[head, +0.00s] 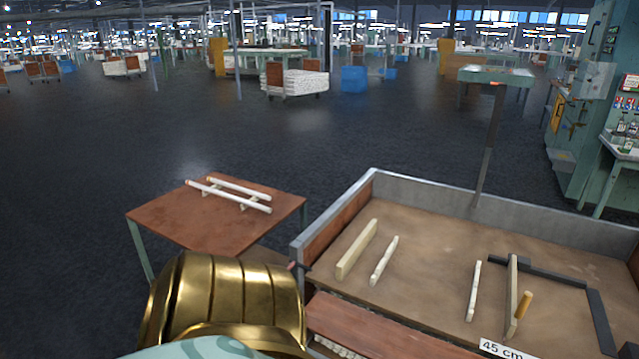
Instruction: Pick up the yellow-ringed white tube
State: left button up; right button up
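Two white tubes lie side by side across small supports on the brown side table at left: a nearer one (228,197) and a farther one (238,188). In the brown-floored tray at right lie a short white tube (384,261) and another white tube (473,291). No yellow ring can be made out on any of them at this size, so I cannot tell which is the yellow-ringed one. Neither my left nor my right gripper shows in the head view.
Inside are a pale wooden bar (357,249), an upright-looking wooden strip (512,290), a yellow-brown handle (522,306) and a dark angled frame (598,310). The side table (160,217) has bare room at its left. A "45 cm" label (503,349) sits at the front.

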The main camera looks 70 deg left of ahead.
aim_at(265, 197)
jog(key=u, duration=2.2)
jog(key=i+j+u, duration=0.1)
jog(key=i+u, duration=0.65)
jog(key=i, duration=0.2)
